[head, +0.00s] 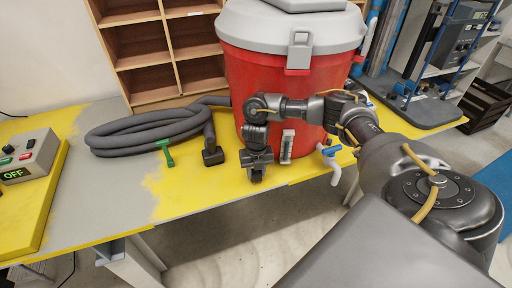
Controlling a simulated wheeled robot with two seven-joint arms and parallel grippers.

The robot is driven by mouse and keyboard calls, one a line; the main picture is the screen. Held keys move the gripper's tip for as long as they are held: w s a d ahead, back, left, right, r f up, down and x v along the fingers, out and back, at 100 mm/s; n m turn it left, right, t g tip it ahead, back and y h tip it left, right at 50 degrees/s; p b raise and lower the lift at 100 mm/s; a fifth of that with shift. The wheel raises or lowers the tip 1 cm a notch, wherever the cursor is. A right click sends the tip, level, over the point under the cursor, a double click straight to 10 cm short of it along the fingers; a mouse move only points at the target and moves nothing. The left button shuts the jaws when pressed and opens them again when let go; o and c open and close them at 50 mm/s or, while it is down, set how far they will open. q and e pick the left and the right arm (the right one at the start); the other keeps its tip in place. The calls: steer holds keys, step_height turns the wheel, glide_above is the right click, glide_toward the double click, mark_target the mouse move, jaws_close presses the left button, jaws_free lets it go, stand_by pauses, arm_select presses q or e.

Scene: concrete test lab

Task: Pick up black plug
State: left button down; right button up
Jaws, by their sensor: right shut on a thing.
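My right gripper (257,176) points down in front of the red tank (262,85), near the yellow table's front edge. It is shut on a small dark piece, the black plug (256,200), whose lower end shows below the fingers. Most of the plug is hidden by the dark fingers, and its outline is hard to tell from them. My left gripper is not in view.
A coiled grey hose (135,133) with a black end fitting (213,156) lies left of the gripper. A green T-shaped handle (167,153) lies beside it. A white tap with a blue lever (331,152) is right. A control box (27,155) reads OFF. The table's front left (120,195) is clear.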

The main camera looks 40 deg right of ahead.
step_height(320, 180, up, 3)
steer(key=shift+w+f, duration=0.1)
steer(key=s+a+r, duration=0.3)
steer(key=s+r, duration=0.2)
steer(key=s, duration=0.1)
steer(key=s+a+r, duration=0.3)
steer(key=s+r, duration=0.2)
steer(key=s, duration=0.2)
